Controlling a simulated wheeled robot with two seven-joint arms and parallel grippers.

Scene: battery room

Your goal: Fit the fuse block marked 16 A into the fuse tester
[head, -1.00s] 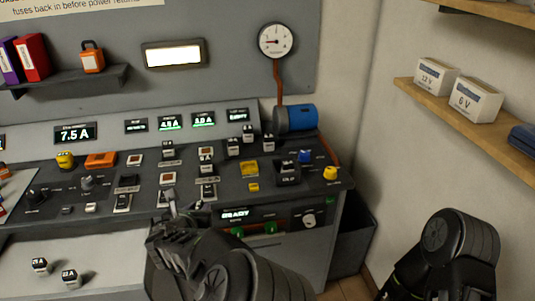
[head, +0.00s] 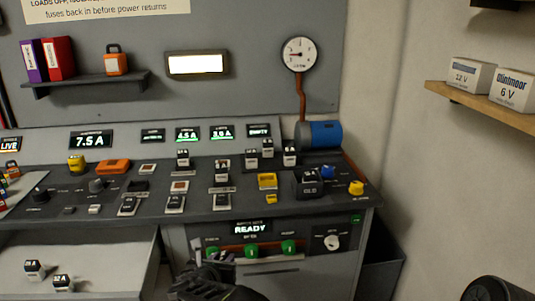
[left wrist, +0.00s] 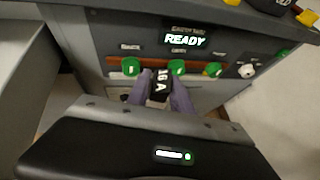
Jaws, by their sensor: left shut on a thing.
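The fuse block marked 16 A (left wrist: 160,85) is dark with white lettering and sits between the fingers of my left gripper (left wrist: 160,98) in the left wrist view. My left gripper (head: 220,260) is shut on it in front of the console, below the READY display (head: 250,228) and near the green knobs. In the head view the block is hard to make out. No label that I can read names the fuse tester, so I cannot tell which part of the console it is.
The sloped console (head: 225,208) carries several small blocks, switches and knobs. A dark box-like unit (head: 310,182) stands at its right. Two loose fuse blocks lie on the pale lower surface (head: 95,262) at left. A shelf (head: 490,108) with boxes is at right.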

